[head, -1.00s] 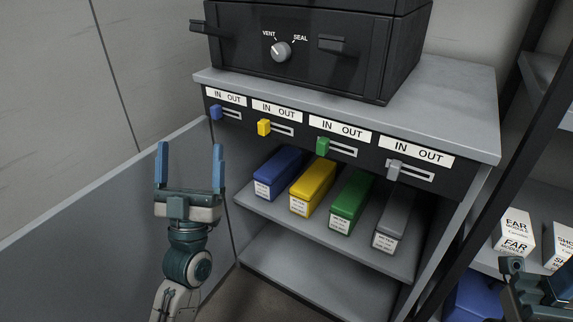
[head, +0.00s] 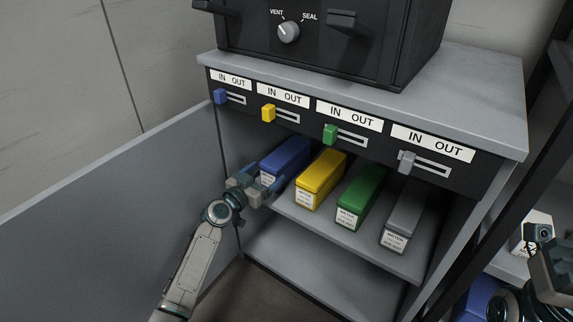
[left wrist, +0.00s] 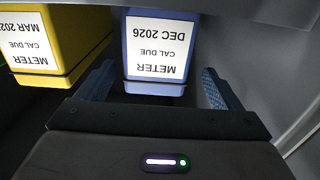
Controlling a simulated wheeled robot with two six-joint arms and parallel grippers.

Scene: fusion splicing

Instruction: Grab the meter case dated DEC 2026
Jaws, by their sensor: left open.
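The blue meter case (head: 285,158) stands at the left end of the cabinet's upper shelf. Its label, upside down in the left wrist view (left wrist: 158,48), reads METER, CAL DUE, DEC 2026. My left gripper (head: 266,185) is open in front of it. In the wrist view the fingers lie at either side of the case's near end, with nothing gripped. The yellow case (head: 321,177) beside it shows a MAR label in the wrist view (left wrist: 62,75), its year cut off. Green (head: 361,194) and grey (head: 405,214) cases follow; their dates are too small to read.
Above the shelf are coloured IN/OUT sliders (head: 331,134) and a black box (head: 330,40) with a VENT/SEAL knob. The open cabinet door (head: 100,220) bounds the left. My right arm shows at the right edge, its fingers not visible.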

